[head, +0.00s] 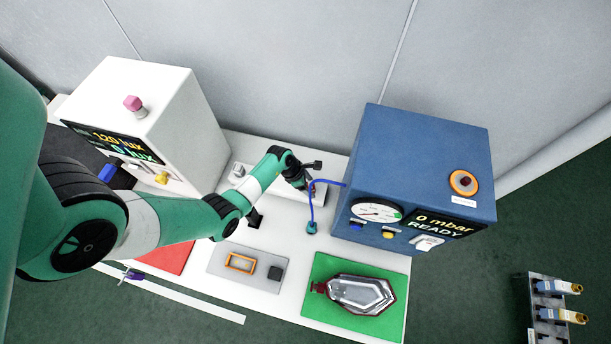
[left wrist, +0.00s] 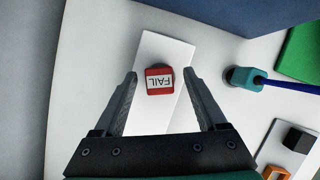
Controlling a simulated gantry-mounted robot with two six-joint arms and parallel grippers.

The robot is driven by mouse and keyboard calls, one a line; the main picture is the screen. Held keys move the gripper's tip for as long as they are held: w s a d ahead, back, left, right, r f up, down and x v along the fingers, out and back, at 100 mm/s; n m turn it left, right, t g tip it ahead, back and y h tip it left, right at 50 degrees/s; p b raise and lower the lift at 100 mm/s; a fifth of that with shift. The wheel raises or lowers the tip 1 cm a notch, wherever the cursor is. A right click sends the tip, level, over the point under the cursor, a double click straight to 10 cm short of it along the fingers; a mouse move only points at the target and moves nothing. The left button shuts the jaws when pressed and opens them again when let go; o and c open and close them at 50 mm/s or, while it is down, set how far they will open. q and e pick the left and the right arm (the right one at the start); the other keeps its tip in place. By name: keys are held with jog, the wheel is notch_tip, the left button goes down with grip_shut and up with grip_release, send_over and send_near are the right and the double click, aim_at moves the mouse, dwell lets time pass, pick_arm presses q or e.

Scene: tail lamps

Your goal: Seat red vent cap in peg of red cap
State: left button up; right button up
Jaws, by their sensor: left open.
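My left gripper (head: 313,177) is open above the white plate near the blue machine; it also shows in the left wrist view (left wrist: 160,73). Between its spread fingers, in the left wrist view, is a small red piece (left wrist: 160,87) with a white label reading FAIL, on a dark round base. The fingers do not appear to touch it. On the green mat (head: 394,328) lies a clear tail lamp (head: 360,293) with a dark red rim and a dark red neck (head: 318,287) at its left. I cannot pick out a red vent cap or a peg for certain.
A blue machine (head: 425,155) reading READY stands right of the gripper. A blue hose with a teal end (head: 311,228) hangs beside it. A white machine (head: 150,115) stands left. A grey plate holds an orange frame (head: 241,262) and a black block (head: 275,273).

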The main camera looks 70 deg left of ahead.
pick_arm(q)
jog(key=p+v, duration=0.4)
jog(key=v, duration=0.7)
jog(key=shift+w, duration=0.1)
